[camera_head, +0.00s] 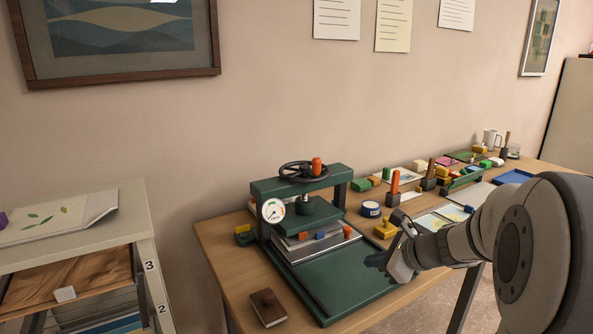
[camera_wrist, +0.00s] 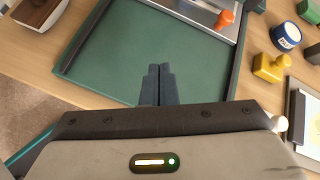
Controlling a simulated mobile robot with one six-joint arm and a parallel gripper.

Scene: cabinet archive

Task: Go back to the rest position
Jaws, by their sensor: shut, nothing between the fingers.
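My gripper (camera_head: 388,264) is shut and empty. In the head view it hangs over the front right part of the green press (camera_head: 335,278), with my arm reaching in from the right. In the wrist view my gripper (camera_wrist: 157,82) has its two dark fingers together above the flat green bed of the press (camera_wrist: 120,60). I cannot tell the exact height of the fingertips above the bed.
The press has a dark handwheel (camera_head: 303,170) and a gauge (camera_head: 273,210). A grey cabinet (camera_head: 146,234) stands at the left.

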